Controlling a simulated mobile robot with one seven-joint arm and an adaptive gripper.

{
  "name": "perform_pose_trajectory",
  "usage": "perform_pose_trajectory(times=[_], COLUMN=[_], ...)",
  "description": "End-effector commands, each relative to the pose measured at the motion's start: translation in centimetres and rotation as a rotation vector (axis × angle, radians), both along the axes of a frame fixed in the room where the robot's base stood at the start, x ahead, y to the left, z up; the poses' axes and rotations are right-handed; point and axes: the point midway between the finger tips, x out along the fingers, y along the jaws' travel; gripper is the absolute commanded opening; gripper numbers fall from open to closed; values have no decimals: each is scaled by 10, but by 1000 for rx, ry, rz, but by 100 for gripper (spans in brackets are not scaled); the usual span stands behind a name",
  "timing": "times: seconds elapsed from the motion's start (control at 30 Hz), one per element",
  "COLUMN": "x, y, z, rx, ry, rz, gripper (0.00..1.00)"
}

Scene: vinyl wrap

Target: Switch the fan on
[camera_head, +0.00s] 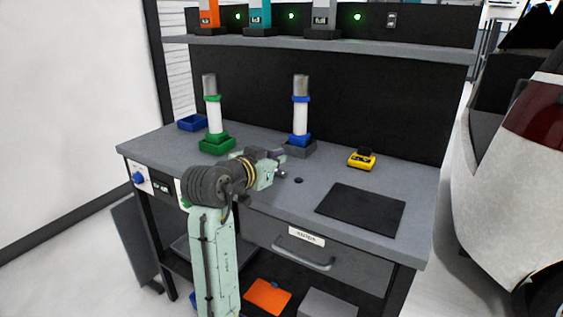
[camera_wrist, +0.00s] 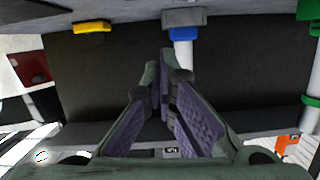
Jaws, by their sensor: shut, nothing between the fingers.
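I cannot pick out a fan in either view. A white control panel (camera_head: 145,186) is on the left part of the bench's front, with a blue knob (camera_head: 139,178) and a dark switch or display (camera_head: 161,188). A green control (camera_head: 185,203) beside it is partly hidden by my arm. My gripper (camera_head: 282,173) is over the front part of the bench top, to the right of the panel. In the wrist view its fingers (camera_wrist: 159,64) come together, shut and empty.
The grey bench (camera_head: 290,170) carries a green-based roll (camera_head: 213,120), a blue-banded roll (camera_head: 300,118), a blue tray (camera_head: 192,122), a yellow device (camera_head: 362,159) and a black mat (camera_head: 361,208). A drawer (camera_head: 315,262) is below. A car (camera_head: 520,170) stands at right.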

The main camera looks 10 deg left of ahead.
Motion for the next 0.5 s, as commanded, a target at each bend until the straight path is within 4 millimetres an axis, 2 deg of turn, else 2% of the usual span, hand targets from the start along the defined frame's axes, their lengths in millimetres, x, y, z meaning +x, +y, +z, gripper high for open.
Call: perform_pose_trajectory(times=[0.03, 0.2, 0.33, 0.5], x=[-11, -38, -50, -55], y=[2, 12, 15, 16], z=[0, 8, 11, 13], rx=[3, 2, 1, 0], ry=[-3, -2, 0, 1], rz=[-1, -1, -2, -2], gripper=[0, 0, 0, 0])
